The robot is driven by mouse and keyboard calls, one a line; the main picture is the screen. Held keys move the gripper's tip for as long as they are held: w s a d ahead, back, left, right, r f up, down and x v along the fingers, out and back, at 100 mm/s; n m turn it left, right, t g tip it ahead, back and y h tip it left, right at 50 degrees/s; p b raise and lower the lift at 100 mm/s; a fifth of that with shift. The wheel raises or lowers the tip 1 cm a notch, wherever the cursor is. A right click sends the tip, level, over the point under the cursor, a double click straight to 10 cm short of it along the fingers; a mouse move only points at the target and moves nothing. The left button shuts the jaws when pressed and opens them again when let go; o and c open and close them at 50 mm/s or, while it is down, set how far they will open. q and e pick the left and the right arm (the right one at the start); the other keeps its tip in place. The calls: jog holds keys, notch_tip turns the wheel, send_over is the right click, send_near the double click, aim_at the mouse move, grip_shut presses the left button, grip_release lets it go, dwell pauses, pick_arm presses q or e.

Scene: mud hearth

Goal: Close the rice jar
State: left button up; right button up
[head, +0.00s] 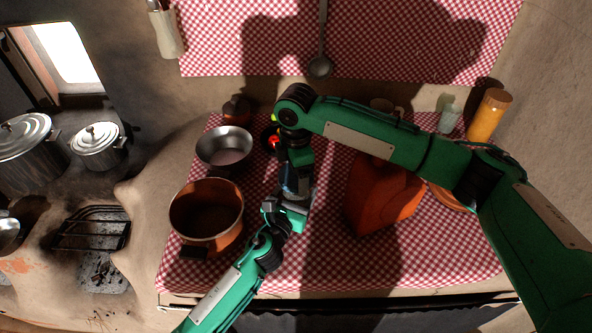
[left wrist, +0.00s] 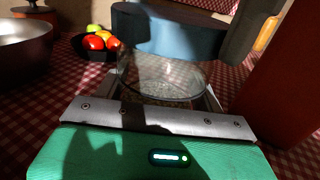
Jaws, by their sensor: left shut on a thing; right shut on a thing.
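A clear glass jar (left wrist: 150,82) with pale grains low inside stands in front of my left gripper (left wrist: 168,103) in the left wrist view. My left gripper is shut on the jar; it also shows in the head view (head: 295,203). A blue lid (left wrist: 175,33) is at the jar's mouth, held by my right gripper (left wrist: 250,32), which is shut on it from above. I cannot tell whether the lid is seated or slightly above the rim. In the head view the blue lid (head: 289,180) shows between both grippers, and the jar is mostly hidden.
A copper pot (head: 207,212) and a metal bowl (head: 224,148) stand left of the grippers on the checked cloth (head: 330,270). An orange-red container (head: 380,200) stands to the right.

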jog(key=o, duration=1)
jog(key=shift+r, duration=2.3)
jog(key=r+n, duration=0.2)
jog(key=shift+w+n, duration=0.1)
jog(key=shift+n, duration=0.2)
jog(key=shift+r+n, duration=0.7)
jog(key=shift+n, duration=0.6)
jog(key=shift+f, duration=0.1)
jog(key=shift+f, duration=3.9)
